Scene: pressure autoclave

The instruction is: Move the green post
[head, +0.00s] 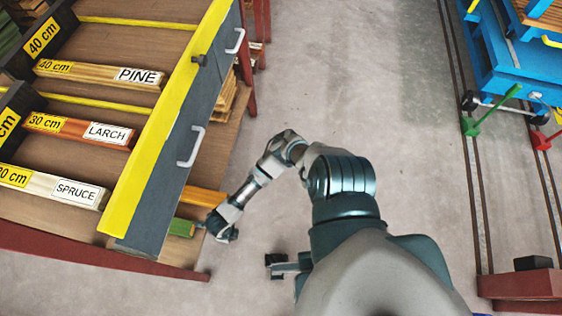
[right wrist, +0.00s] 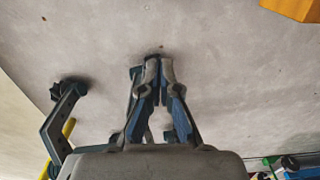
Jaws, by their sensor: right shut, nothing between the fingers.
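The green post (head: 181,227) is a short green beam, mostly hidden under the grey and yellow rack front, with one end showing. My right gripper (head: 222,232) is just right of that end, over the floor. I cannot tell whether it touches the post. In the right wrist view the right gripper (right wrist: 160,62) is shut and empty, with grey floor behind its fingertips. The green post cannot be made out there. My left gripper (head: 276,266) is low in the head view, beside my body, its dark fingertips apart and empty.
An orange beam (head: 203,196) lies just above the green post. The rack holds labelled PINE (head: 100,74), LARCH (head: 80,130) and SPRUCE (head: 52,187) beams. A blue cart (head: 515,65), green lever (head: 490,110) and floor rails are at right. Open floor lies between.

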